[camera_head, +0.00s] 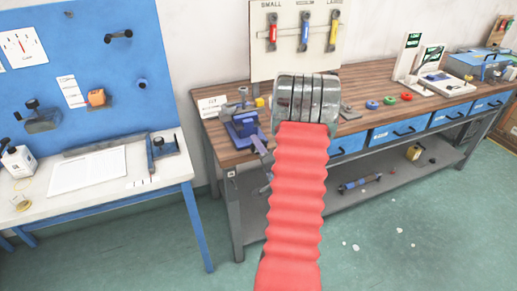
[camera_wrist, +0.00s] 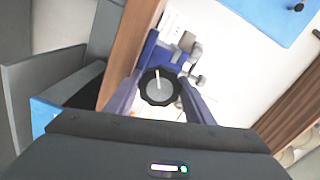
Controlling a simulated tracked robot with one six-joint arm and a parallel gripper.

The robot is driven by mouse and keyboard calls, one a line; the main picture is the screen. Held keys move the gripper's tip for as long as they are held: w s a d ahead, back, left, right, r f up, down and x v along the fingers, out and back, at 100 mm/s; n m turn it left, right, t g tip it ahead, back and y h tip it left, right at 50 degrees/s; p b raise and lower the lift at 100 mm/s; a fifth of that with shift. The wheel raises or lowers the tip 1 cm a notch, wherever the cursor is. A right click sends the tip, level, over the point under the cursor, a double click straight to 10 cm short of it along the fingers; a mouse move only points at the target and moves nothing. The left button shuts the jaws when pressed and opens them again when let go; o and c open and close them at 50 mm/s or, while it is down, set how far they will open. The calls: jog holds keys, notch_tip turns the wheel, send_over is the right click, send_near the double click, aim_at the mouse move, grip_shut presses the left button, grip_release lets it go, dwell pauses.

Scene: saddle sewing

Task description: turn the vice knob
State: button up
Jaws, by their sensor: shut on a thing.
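The vice knob (camera_wrist: 159,91) is a dark, notched round knob with a grey face and a pale line on it, in the middle of the wrist view. My gripper (camera_wrist: 160,79) is shut on it, with one purple-grey finger on each side. Part of the blue vice (camera_wrist: 149,52) shows behind the knob, with grey metal parts to its right. In the head view the blue vice (camera_head: 243,124) stands at the left end of the wooden workbench (camera_head: 375,77).
Small coloured round pieces (camera_head: 389,100) lie further right on the bench. A white side table (camera_head: 150,168) and blue pegboard (camera_head: 90,60) are at left. A tool board (camera_head: 290,58) stands behind the bench. Blue drawers (camera_head: 400,130) run under the bench top. The floor in front is mostly free.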

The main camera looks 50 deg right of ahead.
jog(key=o, duration=1.1)
jog(key=shift+s+f, duration=0.1)
jog(key=shift+c, duration=0.2)
jog(key=shift+f+n, duration=0.1)
jog(key=shift+n, duration=0.3)
